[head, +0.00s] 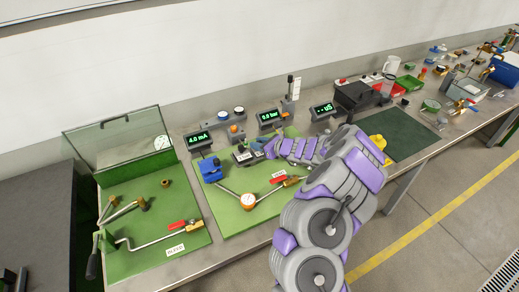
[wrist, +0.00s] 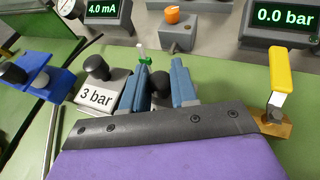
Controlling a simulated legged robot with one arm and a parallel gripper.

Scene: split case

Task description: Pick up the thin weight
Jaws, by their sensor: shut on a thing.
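In the wrist view the two blue-grey fingers of my gripper (wrist: 162,88) close around a black knob (wrist: 160,82). The body under this knob is hidden by my gripper, so I cannot tell its thickness or whether it touches the surface. To its left stands a grey weight (wrist: 92,92) with its own black knob and a "3 bar" label, apart from the held knob. In the head view my gripper (head: 269,149) is low over the green mat, just right of the labelled weight (head: 243,156).
A blue block (head: 211,169) stands left of the weights, and a round gauge (head: 248,201) in front. Displays (head: 199,140) line the back. A yellow-handled valve (wrist: 281,85) is right of my gripper in the wrist view. Bare green mat (head: 225,211) lies in front.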

